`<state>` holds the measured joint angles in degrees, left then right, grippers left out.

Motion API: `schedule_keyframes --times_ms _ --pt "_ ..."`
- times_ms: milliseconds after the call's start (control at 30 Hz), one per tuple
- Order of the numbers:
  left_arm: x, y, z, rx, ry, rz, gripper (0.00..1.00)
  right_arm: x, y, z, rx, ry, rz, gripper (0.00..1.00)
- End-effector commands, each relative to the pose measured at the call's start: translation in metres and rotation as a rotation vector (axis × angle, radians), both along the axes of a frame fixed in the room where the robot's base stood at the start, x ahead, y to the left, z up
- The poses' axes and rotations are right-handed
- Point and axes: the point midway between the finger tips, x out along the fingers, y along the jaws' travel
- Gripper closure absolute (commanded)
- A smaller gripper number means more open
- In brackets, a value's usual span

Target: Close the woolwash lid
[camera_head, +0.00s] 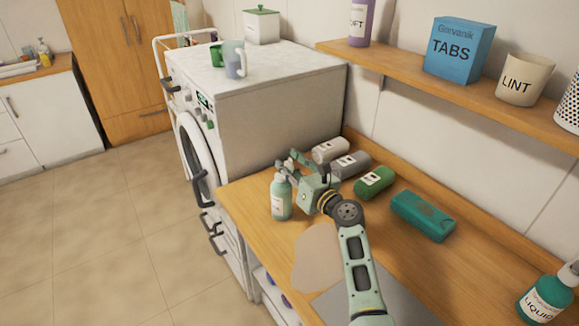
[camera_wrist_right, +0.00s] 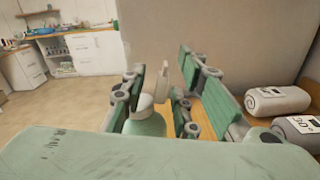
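A pale green bottle (camera_head: 281,199) with a white label stands upright near the left edge of the wooden counter; its label is too small to read. My right gripper (camera_head: 291,167) is beside and just above its top. In the right wrist view, the bottle's pale top (camera_wrist_right: 145,108) shows between the spread green finger pads of my right gripper (camera_wrist_right: 170,95), with a light upright piece (camera_wrist_right: 189,70) that looks like a raised lid. The gripper looks open, with nothing clearly gripped. Contact with the lid cannot be told. My left gripper is not in view.
Rolled towels in pale grey (camera_head: 330,150), grey (camera_head: 350,164) and green (camera_head: 374,182) lie behind the gripper. A teal box (camera_head: 423,215) and a LIQUID bottle (camera_head: 547,298) are to the right. A washing machine (camera_head: 280,105) stands beyond the counter.

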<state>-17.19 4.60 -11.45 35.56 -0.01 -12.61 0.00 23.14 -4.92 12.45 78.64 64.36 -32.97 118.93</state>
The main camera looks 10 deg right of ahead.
Motion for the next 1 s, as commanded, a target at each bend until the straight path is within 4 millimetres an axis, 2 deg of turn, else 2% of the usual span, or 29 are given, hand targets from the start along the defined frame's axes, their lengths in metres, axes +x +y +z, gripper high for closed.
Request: schedule_keyframes --times_ms 267,367,700,833,1000 --pt "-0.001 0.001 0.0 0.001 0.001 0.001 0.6 -0.008 -0.003 -0.001 0.0 0.001 -0.001 0.72" --pt "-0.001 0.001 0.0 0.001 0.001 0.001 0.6 -0.022 -0.008 -0.002 0.0 0.001 -0.001 0.72" --pt "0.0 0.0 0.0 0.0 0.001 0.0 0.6 -0.089 -0.032 -0.001 -0.001 0.002 -0.001 0.72" --pt "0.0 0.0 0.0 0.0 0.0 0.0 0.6 -0.104 -0.038 -0.001 0.0 0.001 -0.001 0.72" --pt "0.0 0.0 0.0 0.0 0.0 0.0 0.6 -0.112 -0.041 0.0 0.0 0.0 0.0 0.72"
